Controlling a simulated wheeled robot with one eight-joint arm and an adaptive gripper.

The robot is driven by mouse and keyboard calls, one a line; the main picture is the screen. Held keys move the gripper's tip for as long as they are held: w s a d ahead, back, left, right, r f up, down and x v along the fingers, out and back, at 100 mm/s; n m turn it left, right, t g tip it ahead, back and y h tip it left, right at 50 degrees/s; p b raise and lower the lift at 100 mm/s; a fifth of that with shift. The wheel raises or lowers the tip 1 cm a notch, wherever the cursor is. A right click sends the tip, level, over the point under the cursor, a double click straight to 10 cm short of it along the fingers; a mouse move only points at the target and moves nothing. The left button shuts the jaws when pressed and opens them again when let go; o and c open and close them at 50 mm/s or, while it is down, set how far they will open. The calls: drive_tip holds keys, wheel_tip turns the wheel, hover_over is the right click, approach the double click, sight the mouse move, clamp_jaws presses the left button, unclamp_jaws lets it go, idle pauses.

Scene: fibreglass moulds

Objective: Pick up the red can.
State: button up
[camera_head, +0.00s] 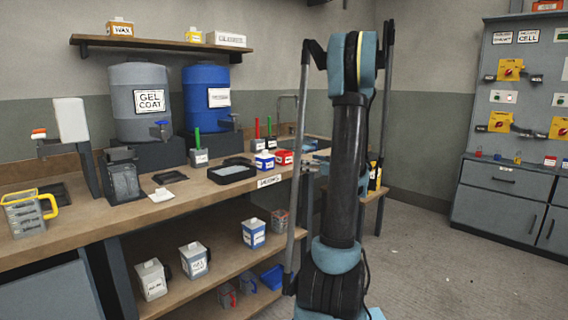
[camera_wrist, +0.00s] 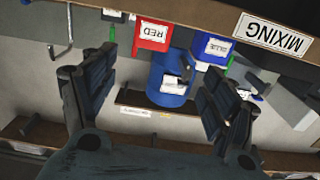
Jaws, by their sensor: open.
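The red can (camera_head: 283,158) stands on the bench top, with a white label, just right of the blue can (camera_head: 264,163). In the wrist view, which is upside down, the red can (camera_wrist: 152,32) shows at the top, with RED on its label. The blue can (camera_wrist: 213,45) is to its right there. My gripper (camera_wrist: 155,88) is open and empty, its two fingers wide apart below the red can in the picture. The red can is beyond the fingertips and not between them.
The bench edge with a MIXING sign (camera_wrist: 272,32) runs close by. A black tray (camera_head: 232,173) and a green-handled container (camera_head: 199,157) stand left of the cans. A blue drum (camera_head: 206,98) and a grey drum (camera_head: 140,105) stand behind. The floor (camera_head: 440,270) at right is clear.

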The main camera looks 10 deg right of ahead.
sight(288, 156)
drive_tip(key=x, duration=1.1)
drive_tip(key=shift+w+d+r, duration=0.1)
drive_tip(key=shift+w, duration=0.4)
drive_tip(key=shift+w+d+x, duration=0.1)
drive_tip(key=shift+d+x, duration=0.05)
drive_tip(key=shift+x, duration=1.25)
drive_tip(key=shift+w+d+x, duration=0.1)
drive_tip(key=shift+d+x, duration=0.05)
drive_tip(key=shift+x, duration=1.25)
drive_tip(key=c, duration=1.3)
